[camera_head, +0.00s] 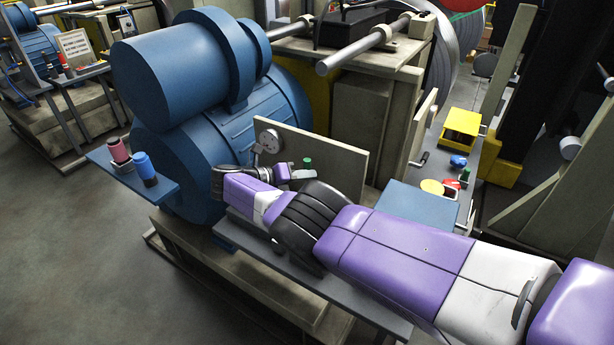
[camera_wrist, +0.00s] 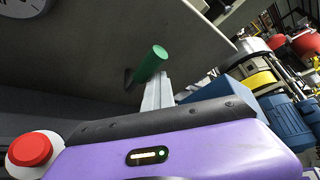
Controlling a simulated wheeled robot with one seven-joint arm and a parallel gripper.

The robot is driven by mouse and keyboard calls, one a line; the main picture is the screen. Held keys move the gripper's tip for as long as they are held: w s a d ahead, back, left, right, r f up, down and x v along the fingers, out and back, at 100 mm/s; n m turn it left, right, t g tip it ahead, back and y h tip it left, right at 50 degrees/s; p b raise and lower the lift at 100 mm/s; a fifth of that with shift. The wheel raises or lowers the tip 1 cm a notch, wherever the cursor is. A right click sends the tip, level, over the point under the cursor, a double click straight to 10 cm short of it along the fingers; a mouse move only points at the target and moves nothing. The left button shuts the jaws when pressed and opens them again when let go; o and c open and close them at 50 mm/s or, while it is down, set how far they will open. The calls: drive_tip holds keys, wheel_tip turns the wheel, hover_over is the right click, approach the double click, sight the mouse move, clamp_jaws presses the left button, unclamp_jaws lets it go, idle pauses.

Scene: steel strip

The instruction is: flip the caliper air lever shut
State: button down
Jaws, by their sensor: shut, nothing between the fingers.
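The air lever shows as a green cylindrical grip (camera_head: 307,163) in front of a grey upright panel (camera_head: 330,165). In the wrist view the green grip (camera_wrist: 150,65) stands out at a slant, with a small dark part at its lower left. My gripper (camera_head: 305,174) is shut and empty, right beside the grip. In the wrist view the pale tip of my gripper (camera_wrist: 158,92) overlaps the lower end of the grip. I cannot tell whether they touch. The lever's pivot is mostly hidden.
A round gauge (camera_head: 269,140) sits left of my gripper. A red button (camera_wrist: 30,150) shows at lower left in the wrist view. A large blue machine (camera_head: 185,60) stands behind. Red and blue cylinders (camera_head: 142,165) stand on a blue shelf at left.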

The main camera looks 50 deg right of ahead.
drive_tip(key=shift+w+a+r+t, duration=0.15)
drive_tip(key=shift+w+r+t, duration=0.2)
drive_tip(key=shift+w, duration=0.2)
drive_tip(key=s+v, duration=0.1)
drive_tip(key=v, duration=0.6)
drive_tip(key=shift+w+a, duration=0.2)
drive_tip(key=shift+a, duration=0.05)
drive_tip(key=shift+f, duration=0.2)
